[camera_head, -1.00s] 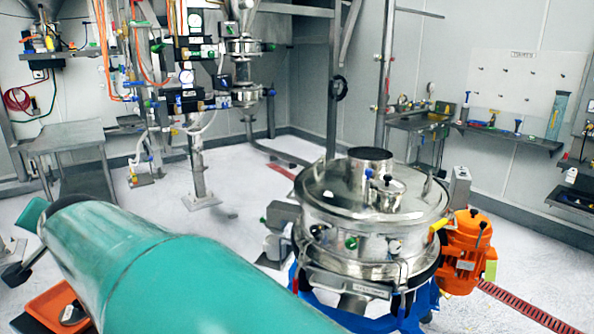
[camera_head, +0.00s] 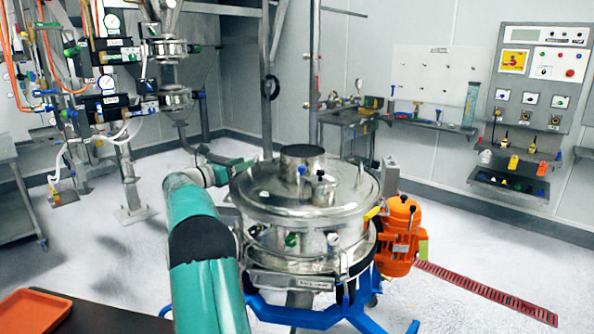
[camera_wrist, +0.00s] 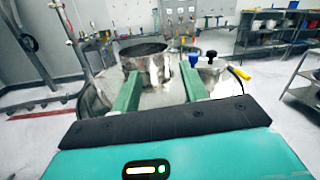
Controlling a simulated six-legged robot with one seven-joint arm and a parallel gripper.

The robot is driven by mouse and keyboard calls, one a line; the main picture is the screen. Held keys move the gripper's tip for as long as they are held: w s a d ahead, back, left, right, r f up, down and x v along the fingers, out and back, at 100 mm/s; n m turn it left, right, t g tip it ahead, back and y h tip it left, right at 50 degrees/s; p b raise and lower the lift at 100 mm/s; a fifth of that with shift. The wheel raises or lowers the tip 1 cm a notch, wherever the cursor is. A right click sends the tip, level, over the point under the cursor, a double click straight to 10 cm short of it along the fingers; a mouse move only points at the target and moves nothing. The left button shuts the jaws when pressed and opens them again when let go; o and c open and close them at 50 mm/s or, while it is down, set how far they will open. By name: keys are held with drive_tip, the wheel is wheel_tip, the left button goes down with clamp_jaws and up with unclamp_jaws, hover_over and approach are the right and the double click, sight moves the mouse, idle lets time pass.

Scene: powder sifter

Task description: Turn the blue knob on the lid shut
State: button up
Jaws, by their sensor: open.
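The blue knob (camera_head: 301,170) stands on the sifter's shiny round lid (camera_head: 262,192), beside the short central cylinder (camera_head: 302,158). In the wrist view the blue knob (camera_wrist: 194,60) shows just beyond the tip of the right finger. My gripper (camera_wrist: 158,69) is open, with its two green fingers apart and nothing held between them. It points across the lid, with the metal cylinder (camera_wrist: 146,62) ahead of the fingers. In the head view my arm reaches up to the lid's left side. I cannot tell whether a finger touches anything.
A capped metal port (camera_head: 321,188) stands close to the knob. An orange motor (camera_head: 402,235) is on the sifter's right, above a blue base (camera_head: 310,315). An orange tray (camera_head: 33,312) lies at the lower left.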

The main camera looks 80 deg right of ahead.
sight(302, 169)
drive_tip(key=s+d+f+m+g+y, duration=0.1)
drive_tip(key=s+d, duration=0.2)
drive_tip(key=s, duration=0.2)
drive_tip(key=s+d+f+m+y, duration=0.1)
drive_tip(key=s+d+f+m, duration=0.1)
drive_tip(key=s, duration=0.4)
drive_tip(key=s+d+f+m+g+y, duration=0.1)
drive_tip(key=s+d, duration=0.4)
drive_tip(key=s, duration=0.1)
drive_tip(key=shift+s+f+g+y, duration=0.2)
drive_tip(key=shift+g+y, duration=0.1)
drive_tip(key=c, duration=0.9)
